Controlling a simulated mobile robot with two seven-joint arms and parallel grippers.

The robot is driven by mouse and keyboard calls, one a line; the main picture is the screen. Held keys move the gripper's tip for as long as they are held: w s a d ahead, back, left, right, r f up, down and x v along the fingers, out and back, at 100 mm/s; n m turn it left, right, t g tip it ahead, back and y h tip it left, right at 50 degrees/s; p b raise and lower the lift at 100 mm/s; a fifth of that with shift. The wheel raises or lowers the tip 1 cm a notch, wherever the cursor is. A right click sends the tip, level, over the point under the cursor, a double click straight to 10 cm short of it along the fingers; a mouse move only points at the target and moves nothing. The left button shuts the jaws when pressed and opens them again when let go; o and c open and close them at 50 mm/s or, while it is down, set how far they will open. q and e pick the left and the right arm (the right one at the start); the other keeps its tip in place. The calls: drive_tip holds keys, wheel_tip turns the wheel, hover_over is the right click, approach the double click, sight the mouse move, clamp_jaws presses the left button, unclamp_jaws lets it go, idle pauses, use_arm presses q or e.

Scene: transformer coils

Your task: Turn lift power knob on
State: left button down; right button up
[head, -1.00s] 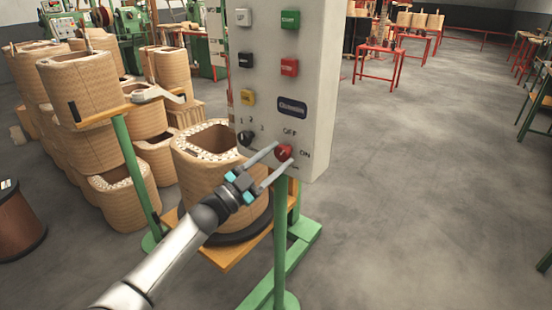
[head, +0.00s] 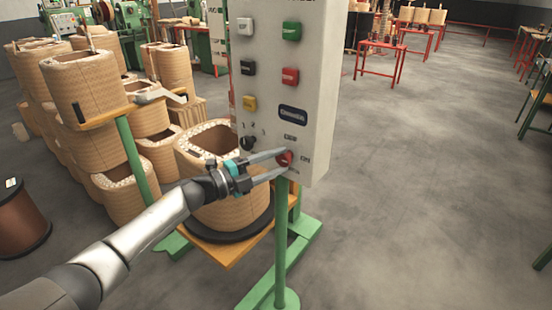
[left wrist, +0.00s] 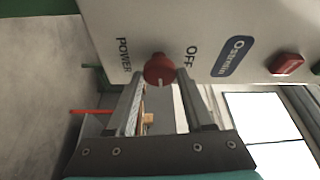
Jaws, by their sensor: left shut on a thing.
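The red round lift power knob (head: 285,158) sits low on the grey control panel (head: 318,100). "OFF" is printed above it and "ON" to its right in the head view. My left gripper (head: 288,162) reaches it from the left with its two fingers on either side of the knob, shut on it. In the left wrist view the knob (left wrist: 159,69) shows between the fingertips, with a pale mark on its face and the "OFF" and "POWER" lettering beside it. The fingers partly hide the knob in the head view. My right gripper is not in view.
A small black selector knob (head: 248,143) lies left of the red knob, close to my fingers. Several coloured buttons, such as the red one (head: 290,76), sit above. A wound coil (head: 232,205) stands behind my gripper. The floor at right is open.

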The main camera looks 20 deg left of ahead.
use_arm(q)
drive_tip(key=shift+m+p, duration=0.3)
drive_tip(key=shift+m, duration=0.3)
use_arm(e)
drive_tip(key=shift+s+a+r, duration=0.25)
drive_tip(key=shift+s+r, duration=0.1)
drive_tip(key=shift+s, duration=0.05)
use_arm(q)
drive_tip(key=c, duration=0.5)
unclamp_jaws()
drive_tip(key=shift+o, duration=1)
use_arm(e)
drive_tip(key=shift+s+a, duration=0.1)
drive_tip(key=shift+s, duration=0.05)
use_arm(q)
drive_tip(key=shift+a, duration=0.1)
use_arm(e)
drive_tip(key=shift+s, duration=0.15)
